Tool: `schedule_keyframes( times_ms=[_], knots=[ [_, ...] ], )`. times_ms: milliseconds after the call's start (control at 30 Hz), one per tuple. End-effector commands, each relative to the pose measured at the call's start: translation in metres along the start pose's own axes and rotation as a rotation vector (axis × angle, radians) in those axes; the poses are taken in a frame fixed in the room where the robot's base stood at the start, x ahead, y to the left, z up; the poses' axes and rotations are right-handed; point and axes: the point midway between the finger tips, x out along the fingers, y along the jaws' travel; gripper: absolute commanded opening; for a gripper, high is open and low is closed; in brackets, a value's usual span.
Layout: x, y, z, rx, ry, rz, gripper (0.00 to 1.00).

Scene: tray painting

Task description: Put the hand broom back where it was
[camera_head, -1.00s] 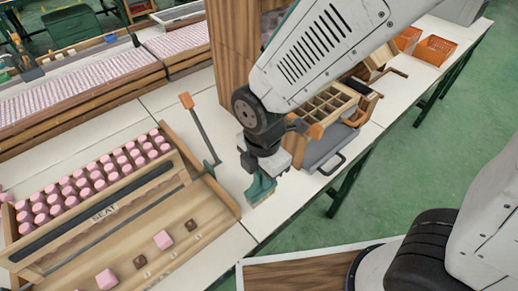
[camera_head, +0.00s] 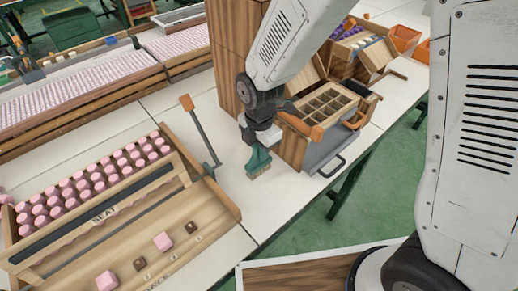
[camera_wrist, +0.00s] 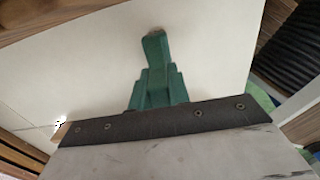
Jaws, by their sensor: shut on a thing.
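The hand broom (camera_head: 258,163) has a green body and pale bristles along its lower edge. In the head view it hangs under my gripper (camera_head: 260,142), which is shut on it. The bristles point down over the white table, left of the wooden compartment box; I cannot tell whether they touch the table. In the wrist view the green broom (camera_wrist: 157,88) shows in the middle against the white tabletop, partly covered by a dark strip and grey plate. My fingertips are not clearly visible.
The wooden compartment box (camera_head: 325,107) and a grey tray (camera_head: 322,152) stand right of the broom. A lever with an orange end (camera_head: 187,103) rises to its left, beside the wooden tray of pink pieces (camera_head: 222,196). White table lies bare in front of the broom.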

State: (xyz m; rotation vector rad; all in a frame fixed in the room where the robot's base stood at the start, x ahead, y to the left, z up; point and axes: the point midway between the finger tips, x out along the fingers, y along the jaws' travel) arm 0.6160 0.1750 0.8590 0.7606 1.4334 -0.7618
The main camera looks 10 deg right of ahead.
Motion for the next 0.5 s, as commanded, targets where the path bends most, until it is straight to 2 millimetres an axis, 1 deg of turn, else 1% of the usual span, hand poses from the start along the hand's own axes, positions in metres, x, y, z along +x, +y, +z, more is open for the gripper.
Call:
schedule_keyframes(
  times_ms=[267,300,367,400,500],
  knots=[
    [0.0021,0.0001,-0.0002,0.0,0.0,0.0,0.0],
    [0.0029,0.0,-0.0002,0.0,0.0,0.0,0.21],
    [0.0025,0.0,-0.0002,0.0,0.0,0.0,0.38],
    [0.0025,0.0,-0.0003,0.0,0.0,0.0,0.4],
    [0.0024,0.0,-0.0003,0.0,0.0,0.0,0.4]
  ],
)
